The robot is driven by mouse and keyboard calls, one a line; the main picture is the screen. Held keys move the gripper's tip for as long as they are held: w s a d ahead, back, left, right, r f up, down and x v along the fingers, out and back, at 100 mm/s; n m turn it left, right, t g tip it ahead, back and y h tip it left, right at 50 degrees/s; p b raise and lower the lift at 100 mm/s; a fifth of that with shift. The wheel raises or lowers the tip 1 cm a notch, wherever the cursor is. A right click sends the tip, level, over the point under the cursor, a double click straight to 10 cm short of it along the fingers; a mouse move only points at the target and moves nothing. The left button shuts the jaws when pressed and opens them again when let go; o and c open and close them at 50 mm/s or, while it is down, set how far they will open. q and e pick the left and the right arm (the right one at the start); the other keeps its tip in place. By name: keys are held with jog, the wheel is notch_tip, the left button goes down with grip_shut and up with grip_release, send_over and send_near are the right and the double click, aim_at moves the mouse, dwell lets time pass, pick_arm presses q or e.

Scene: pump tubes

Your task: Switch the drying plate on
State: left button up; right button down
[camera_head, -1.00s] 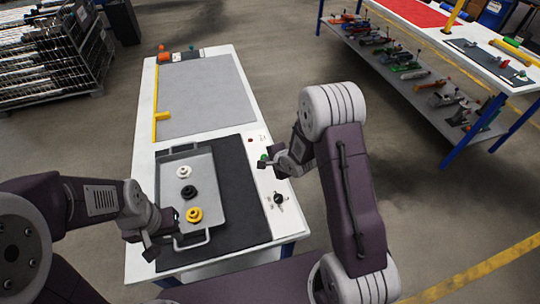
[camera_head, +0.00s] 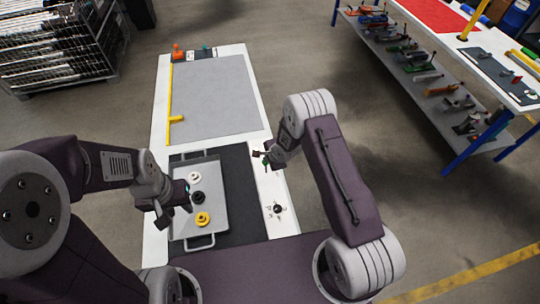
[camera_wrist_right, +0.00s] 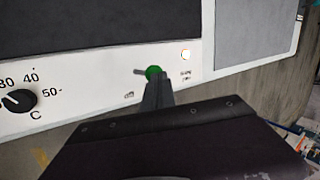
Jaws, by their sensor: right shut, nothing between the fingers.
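The drying plate's dark surface (camera_head: 238,188) lies in the near part of the white bench. On the white panel along its right side, the right wrist view shows a green switch (camera_wrist_right: 153,71) with a small lever pointing left. My left gripper (camera_head: 175,208) is open over the tray's left edge.
A grey tray (camera_head: 212,227) with handles stands on the dark surface and holds a white, a black and a yellow ring part. A grey panel (camera_head: 215,95) with a yellow bar fills the far bench. A shelf table (camera_head: 440,50) stands right, a rack (camera_head: 65,45) left.

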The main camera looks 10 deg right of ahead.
jog(key=shift+w+a+f, duration=0.1)
jog(key=shift+r+p, duration=0.85)
jog(key=shift+r, duration=0.05)
